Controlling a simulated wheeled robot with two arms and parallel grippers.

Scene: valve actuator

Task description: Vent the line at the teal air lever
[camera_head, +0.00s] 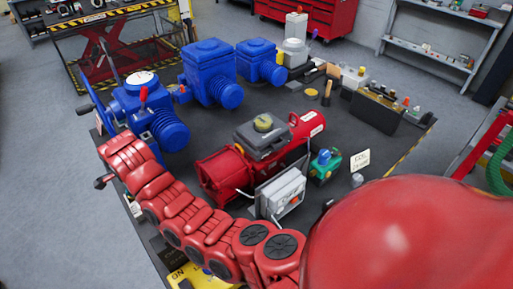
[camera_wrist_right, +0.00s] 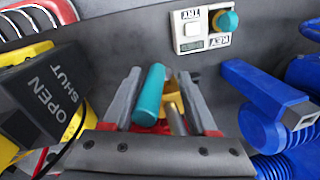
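In the right wrist view the teal air lever (camera_wrist_right: 150,92) shows as a teal cylinder between the fingers of my right gripper (camera_wrist_right: 160,76). Its top tilts slightly right. The fingers are apart; the lever is closer to the left finger, with a gap to the right finger. I cannot tell whether it touches the left one. Yellow and metal parts show behind it. In the head view I cannot make out the lever or either gripper; a red segmented arm of mine crosses the front left of the table.
In the right wrist view, a black OPEN/SHUT indicator (camera_wrist_right: 48,90) on yellow stands left, a blue actuator (camera_wrist_right: 270,110) right, and a white panel with a teal knob (camera_wrist_right: 226,20) behind. In the head view, a red actuator (camera_head: 225,178) and blue actuators (camera_head: 210,75) occupy the table.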

